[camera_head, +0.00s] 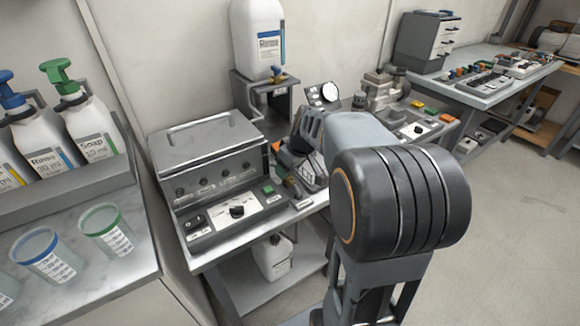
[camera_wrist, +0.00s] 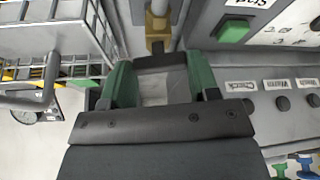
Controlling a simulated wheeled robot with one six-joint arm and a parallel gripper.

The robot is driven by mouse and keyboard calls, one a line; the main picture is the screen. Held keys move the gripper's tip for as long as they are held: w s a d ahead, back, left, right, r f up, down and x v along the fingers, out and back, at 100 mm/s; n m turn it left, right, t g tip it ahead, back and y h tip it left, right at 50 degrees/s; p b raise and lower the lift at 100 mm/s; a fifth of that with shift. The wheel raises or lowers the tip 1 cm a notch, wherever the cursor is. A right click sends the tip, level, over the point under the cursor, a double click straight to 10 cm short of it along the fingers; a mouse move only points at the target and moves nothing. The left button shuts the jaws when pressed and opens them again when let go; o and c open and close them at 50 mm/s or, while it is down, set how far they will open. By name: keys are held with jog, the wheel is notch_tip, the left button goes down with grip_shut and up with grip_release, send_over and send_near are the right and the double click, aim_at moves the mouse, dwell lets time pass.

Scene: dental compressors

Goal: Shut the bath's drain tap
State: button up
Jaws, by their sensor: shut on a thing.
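The bath (camera_head: 207,160) is a grey metal box with a handled lid, on the left of the bench in the head view. Its brass drain tap (camera_wrist: 157,25) shows at the top middle of the wrist view, with a dark piece that looks like its lever (camera_wrist: 160,61) just below. My gripper (camera_wrist: 158,72) has its green-padded fingers on either side of this dark piece and is shut on it. In the head view my arm hides much of the gripper and the tap. I cannot tell the lever's exact angle.
A green button (camera_wrist: 236,31) and a row of dark knobs (camera_wrist: 283,103) lie close right of the gripper. A wire rack (camera_wrist: 60,40) is close on the left. A large white bottle (camera_head: 257,38) stands on a raised stand behind. A white jug (camera_head: 272,258) sits on the lower shelf.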

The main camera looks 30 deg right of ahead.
jog(key=shift+a+m+h, duration=0.1)
jog(key=shift+m+h, duration=0.4)
jog(key=shift+m, duration=0.8)
jog(key=o, duration=0.9)
jog(key=p+v, duration=0.2)
jog(key=v, duration=1.2)
jog(key=shift+s+f, duration=0.15)
jog(key=shift+a+m, duration=0.1)
jog(key=shift+m, duration=0.2)
